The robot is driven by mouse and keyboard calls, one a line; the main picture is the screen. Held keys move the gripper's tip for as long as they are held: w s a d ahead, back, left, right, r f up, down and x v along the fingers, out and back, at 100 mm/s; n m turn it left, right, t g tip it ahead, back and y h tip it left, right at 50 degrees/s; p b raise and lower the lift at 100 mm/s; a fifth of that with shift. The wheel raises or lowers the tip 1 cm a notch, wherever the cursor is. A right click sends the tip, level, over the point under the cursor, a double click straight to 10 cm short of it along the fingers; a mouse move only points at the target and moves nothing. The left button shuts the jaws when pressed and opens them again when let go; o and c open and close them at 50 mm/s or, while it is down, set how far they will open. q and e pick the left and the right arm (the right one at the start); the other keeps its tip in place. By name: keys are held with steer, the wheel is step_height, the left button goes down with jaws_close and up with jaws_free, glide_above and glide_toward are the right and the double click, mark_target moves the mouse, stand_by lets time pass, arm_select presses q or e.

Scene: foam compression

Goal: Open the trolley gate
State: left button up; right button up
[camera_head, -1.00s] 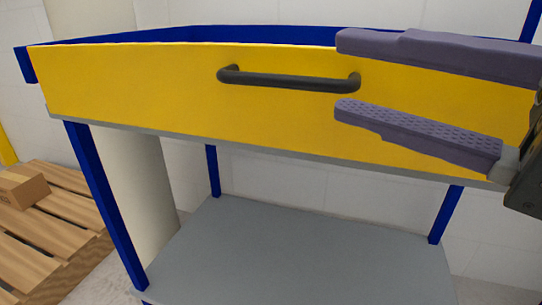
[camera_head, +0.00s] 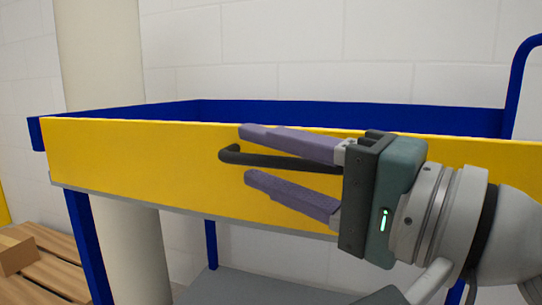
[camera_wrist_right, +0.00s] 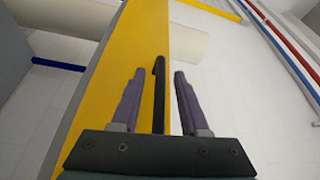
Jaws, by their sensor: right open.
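The trolley gate (camera_head: 130,155) is a yellow panel at the front of the blue-framed trolley, and it stands upright. A black bar handle (camera_head: 232,155) is fixed to its face; it also shows in the right wrist view (camera_wrist_right: 159,85). My right gripper (camera_head: 243,155) is open, with one purple finger above the handle and one below it. In the right wrist view (camera_wrist_right: 157,75) the handle lies between the two fingers, apart from both. The right end of the handle is hidden behind my gripper. My left gripper is not in view.
The trolley's blue rim (camera_head: 300,112) runs behind the gate, and a grey lower shelf (camera_head: 240,288) shows below. A pale round column (camera_head: 100,60) stands behind at the left. A wooden pallet (camera_head: 55,268) with a cardboard box (camera_head: 17,252) lies at lower left.

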jaws_close()
stand_by(0.3)
stand_by(1.1)
